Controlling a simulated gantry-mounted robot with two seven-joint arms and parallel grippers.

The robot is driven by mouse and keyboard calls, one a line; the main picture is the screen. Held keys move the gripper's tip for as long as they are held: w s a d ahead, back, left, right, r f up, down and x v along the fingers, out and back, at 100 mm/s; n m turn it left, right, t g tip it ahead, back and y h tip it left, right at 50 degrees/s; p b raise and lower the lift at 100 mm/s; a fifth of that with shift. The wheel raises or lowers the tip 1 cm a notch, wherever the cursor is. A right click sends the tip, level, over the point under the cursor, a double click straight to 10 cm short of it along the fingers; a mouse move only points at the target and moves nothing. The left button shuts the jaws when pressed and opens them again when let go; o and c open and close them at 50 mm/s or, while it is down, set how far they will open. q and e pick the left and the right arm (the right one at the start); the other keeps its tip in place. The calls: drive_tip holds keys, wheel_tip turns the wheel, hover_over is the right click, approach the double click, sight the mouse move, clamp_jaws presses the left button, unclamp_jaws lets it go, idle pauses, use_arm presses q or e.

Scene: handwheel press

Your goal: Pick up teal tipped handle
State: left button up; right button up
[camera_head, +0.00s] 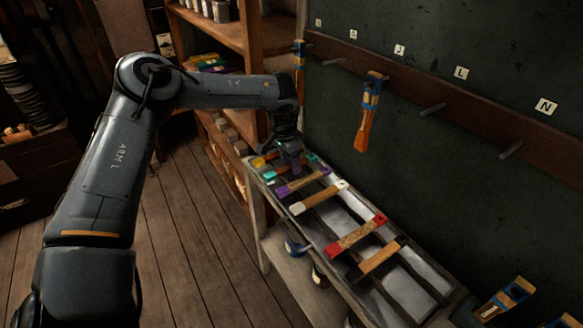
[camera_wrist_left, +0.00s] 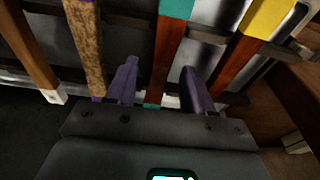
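The teal tipped handle (camera_wrist_left: 167,55) is reddish-brown with teal ends and lies across the rack's rails in the left wrist view. In the head view it is mostly hidden by my left gripper, with a teal end (camera_head: 311,157) showing. My left gripper (camera_head: 290,168) is over the far end of the rack, pointing down. In the left wrist view its two purple fingers (camera_wrist_left: 160,85) are apart, one on each side of the teal tipped handle. A gap shows on both sides, so it is open and empty. My right gripper is not in view.
A yellow tipped handle (camera_wrist_left: 240,45) and a mottled purple tipped handle (camera_wrist_left: 86,45) flank it closely. White tipped (camera_head: 320,197) and red tipped (camera_head: 355,234) handles lie nearer on the rack (camera_head: 440,283). A wall rail (camera_head: 450,105) with pegs runs behind; wooden shelving (camera_head: 225,30) stands beyond.

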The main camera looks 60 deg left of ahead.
use_arm(q)
clamp_jaws()
